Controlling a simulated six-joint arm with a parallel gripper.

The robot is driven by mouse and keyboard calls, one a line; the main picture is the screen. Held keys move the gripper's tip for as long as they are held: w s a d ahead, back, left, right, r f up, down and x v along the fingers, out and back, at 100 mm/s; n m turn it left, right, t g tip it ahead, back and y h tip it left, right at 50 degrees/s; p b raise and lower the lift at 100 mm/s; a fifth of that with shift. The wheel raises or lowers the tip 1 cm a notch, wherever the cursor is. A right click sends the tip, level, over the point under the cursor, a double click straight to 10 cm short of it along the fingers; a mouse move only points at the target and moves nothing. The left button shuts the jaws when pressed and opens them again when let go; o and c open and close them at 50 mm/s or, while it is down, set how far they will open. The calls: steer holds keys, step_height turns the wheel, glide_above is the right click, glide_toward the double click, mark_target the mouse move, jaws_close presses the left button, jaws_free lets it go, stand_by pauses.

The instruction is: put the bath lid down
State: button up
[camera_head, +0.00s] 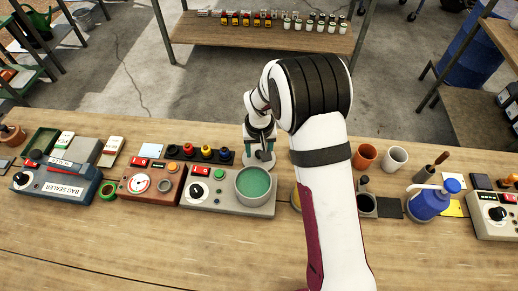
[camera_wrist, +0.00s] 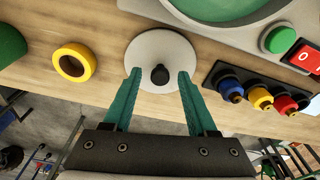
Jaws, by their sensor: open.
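The bath lid (camera_wrist: 148,46) is a round pale grey disc with a black knob (camera_wrist: 160,75). In the wrist view it lies flat on the wooden bench beside the bath. In the head view the lid (camera_head: 262,164) shows behind the bath, partly covered by my gripper (camera_head: 260,148). The bath (camera_head: 255,183) is a grey round tub of green liquid, uncovered, set in a grey control unit; its rim edge also shows in the wrist view. My gripper (camera_wrist: 160,72) is open, its green fingers on either side of the knob with gaps showing.
A row of coloured knobs (camera_head: 202,153) stands close left of the lid. A yellow ring (camera_wrist: 75,62) lies on its other side. A red-brown meter box (camera_head: 150,182) is left of the bath unit. Orange (camera_head: 365,156) and white (camera_head: 395,158) cups stand to the right.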

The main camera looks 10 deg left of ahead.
mark_target(260, 163)
step_height(260, 163, up, 12)
steer(key=s, duration=0.2)
steer(key=s+d+r+m, duration=0.3)
steer(key=s+d+r, duration=0.45)
steer(key=s, duration=0.25)
steer(key=s+d+m, duration=0.2)
steer(key=s, duration=0.6)
steer(key=s+d+m+g+y, duration=0.1)
steer(key=s+d+m, duration=0.1)
steer(key=s, duration=0.7)
steer(key=shift+s+d+m+g+y, duration=0.25)
steer(key=shift+d+m+g+y, duration=0.05)
steer(key=shift+m, duration=0.1)
